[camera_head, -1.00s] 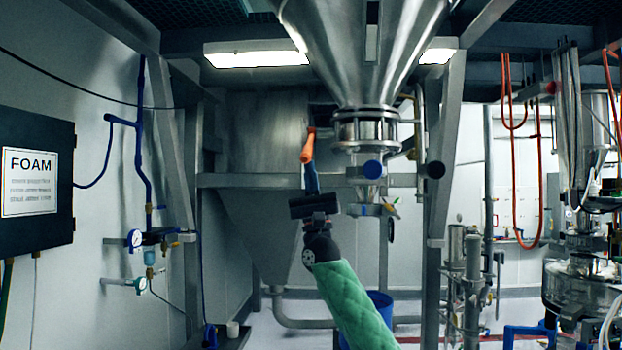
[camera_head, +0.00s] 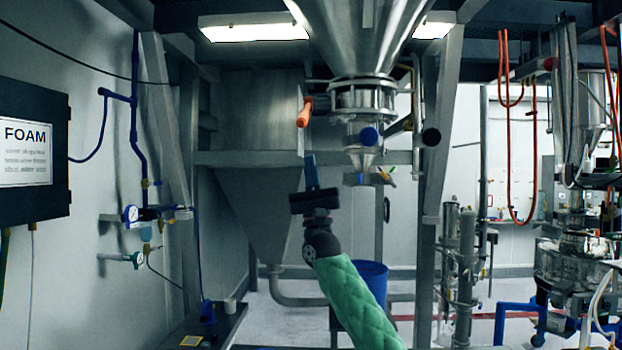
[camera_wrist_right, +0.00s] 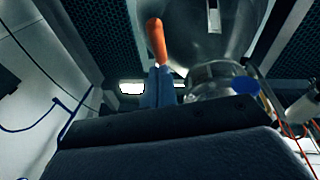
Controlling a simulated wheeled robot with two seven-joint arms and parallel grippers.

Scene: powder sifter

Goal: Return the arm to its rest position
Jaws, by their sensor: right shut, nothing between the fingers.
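My right gripper (camera_head: 311,172) stands upright in the middle of the head view, at the end of my green-sleeved arm. Its blue fingers are shut with nothing between them. In the right wrist view the orange handle (camera_wrist_right: 156,42) appears just beyond the blue fingers (camera_wrist_right: 157,86). My left gripper does not show.
A steel hopper (camera_head: 365,35) with a clamped outlet (camera_head: 362,98) hangs right of the gripper. Steel frame posts (camera_head: 440,140) stand to its right. A FOAM box (camera_head: 33,150) is on the left wall. A blue bin (camera_head: 370,280) stands behind my arm.

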